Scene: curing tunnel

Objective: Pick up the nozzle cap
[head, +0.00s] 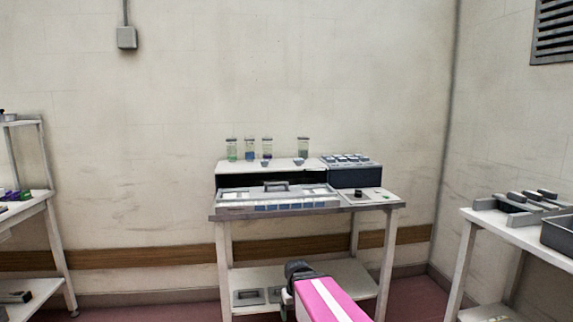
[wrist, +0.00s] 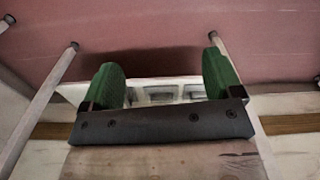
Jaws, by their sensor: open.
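I cannot pick out the nozzle cap for certain. A small dark round piece (head: 358,193) sits on a pale plate at the right end of the bench top in the head view; it may be the cap, but it is too small to tell. My gripper (wrist: 160,70) shows in the wrist view with its two green fingers wide apart and nothing held between them. In that view it is in front of the bench's lower shelf, which appears beyond the fingers. No cap shows in the wrist view.
The bench (head: 310,208) stands against the back wall. It carries a partitioned white tray (head: 262,207), several capped jars (head: 267,148) on a riser and a dark box (head: 352,178). Trays lie on its lower shelf (head: 320,275). A side table (head: 487,215) stands right; shelving (head: 50,203) left.

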